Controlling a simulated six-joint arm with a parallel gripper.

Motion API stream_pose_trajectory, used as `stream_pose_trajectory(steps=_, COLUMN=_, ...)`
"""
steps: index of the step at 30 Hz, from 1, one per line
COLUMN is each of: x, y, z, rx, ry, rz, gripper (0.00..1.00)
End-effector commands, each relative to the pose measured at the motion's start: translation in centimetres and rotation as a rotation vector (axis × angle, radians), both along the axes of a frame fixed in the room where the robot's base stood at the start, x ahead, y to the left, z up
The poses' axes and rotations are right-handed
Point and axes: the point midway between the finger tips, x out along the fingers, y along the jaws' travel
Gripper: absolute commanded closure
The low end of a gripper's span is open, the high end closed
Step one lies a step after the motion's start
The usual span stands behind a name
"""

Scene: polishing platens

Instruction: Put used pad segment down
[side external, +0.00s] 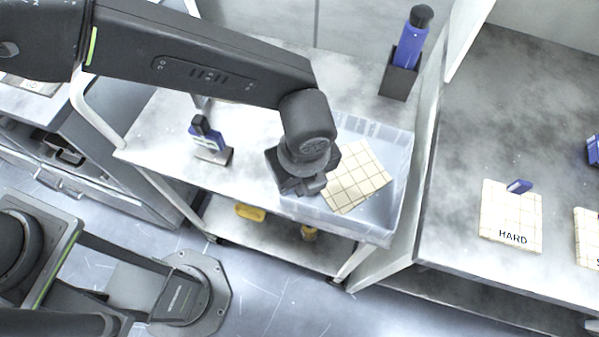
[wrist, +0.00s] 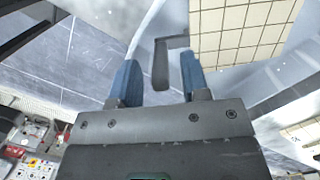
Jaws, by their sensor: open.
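The pad segment (side external: 357,180), cream with a dark grid, lies in a translucent bin (side external: 392,230) on the cart. It appears tilted within the bin, and my gripper covers its left side. In the wrist view the pad segment (wrist: 240,28) is at upper right, beyond the fingers. My gripper (side external: 308,190) is over the left part of the bin. In the wrist view my gripper (wrist: 160,65) has its two blue fingers apart. A grey bent tab (wrist: 162,62) shows between them, reaching toward the pad's edge. I cannot tell whether the tab touches either finger.
A blue bottle in a dark holder (side external: 397,82) stands behind the bin. A small blue-and-white item (side external: 211,142) stands on the cart's left. A pad marked HARD (side external: 511,222) lies on the right bench, with another at the picture edge. Yellow items (side external: 250,212) sit on the lower shelf.

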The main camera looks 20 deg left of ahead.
Motion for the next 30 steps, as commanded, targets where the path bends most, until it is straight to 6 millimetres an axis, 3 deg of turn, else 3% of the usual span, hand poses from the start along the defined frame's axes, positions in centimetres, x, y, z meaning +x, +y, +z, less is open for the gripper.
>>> stream_pose_trajectory(steps=9, x=-0.5, y=-0.7, z=6.7, rx=-0.006, ry=-0.004, rz=-0.001, gripper=0.58)
stream_pose_trajectory(steps=15, x=-0.8, y=-0.9, z=9.7, rx=-0.002, ry=-0.002, rz=0.0, gripper=0.58)
stream_pose_trajectory(steps=27, x=-0.9, y=-0.9, z=10.9, rx=-0.001, ry=-0.001, rz=0.001, gripper=0.58)
stream_pose_trajectory(steps=30, x=-0.4, y=0.0, z=11.6, rx=-0.013, ry=-0.007, rz=0.045, gripper=0.58)
